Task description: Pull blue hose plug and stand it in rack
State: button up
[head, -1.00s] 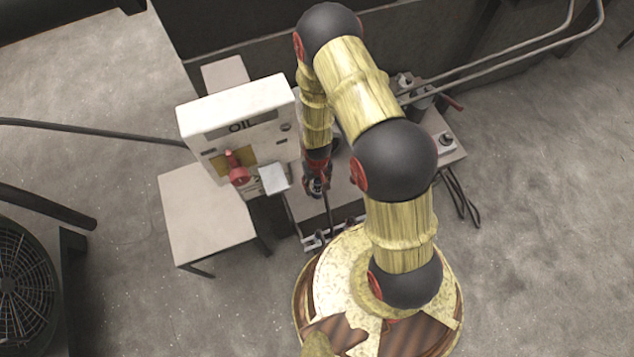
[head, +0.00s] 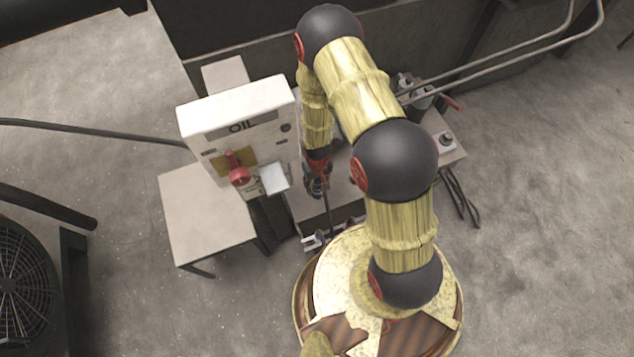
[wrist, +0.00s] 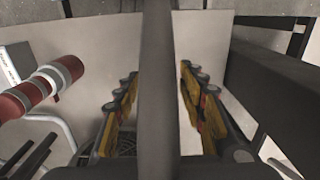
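My gripper (head: 318,186) points down beside the white OIL box, above a low pale bench. In the wrist view its two fingers (wrist: 159,70) stand apart. A dark upright bar (wrist: 157,90), perhaps a hose, crosses the picture between them; I cannot tell whether the fingers touch it. In the head view a thin dark line (head: 329,215) runs from the gripper toward small pale clips (head: 312,243) at the bench's front edge, which may be the rack. I cannot make out a blue plug; my arm and gripper hide part of the bench.
The OIL box (head: 240,120) with a red handle (head: 238,172) stands close left, above a pale table (head: 205,215). A red cylinder with a pale band (wrist: 40,90) is left in the wrist view. Dark fittings (head: 420,95) and pipes lie right. Open floor lies far right.

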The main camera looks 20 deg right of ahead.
aim_at(317, 183)
grip_shut()
dwell(0.4)
jog(key=shift+r, duration=0.1)
jog(key=shift+r+p, duration=2.2)
jog(key=shift+r, duration=0.75)
